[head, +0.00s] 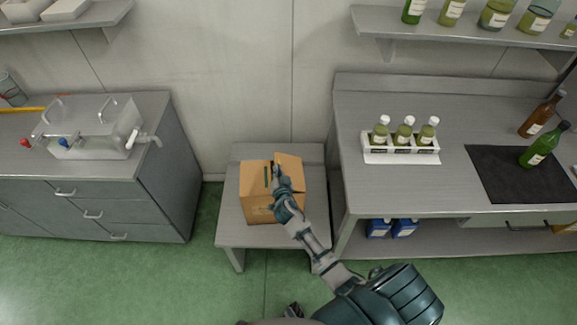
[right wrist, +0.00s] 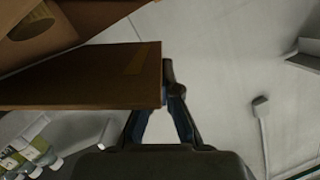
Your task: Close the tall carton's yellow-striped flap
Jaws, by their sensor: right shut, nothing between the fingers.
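The tall brown carton (head: 258,205) stands upright on a low grey bench. One flap (head: 289,162) stands up at its back right; its stripe is hard to make out in the head view. In the right wrist view a flap (right wrist: 75,82) crosses the left half, with a faint yellowish stripe (right wrist: 138,60) near its end. My right gripper (head: 277,170) is shut and empty over the carton's top. Its fingertips (right wrist: 169,75) are right beside the flap's end; I cannot tell whether they touch it. My left gripper is not in view.
The low bench (head: 231,228) stands between a grey cabinet (head: 120,195) on the left and a worktable (head: 400,185) on the right. A white rack (head: 401,157) with 3 bottles stands on the worktable. Shelves hang above both sides.

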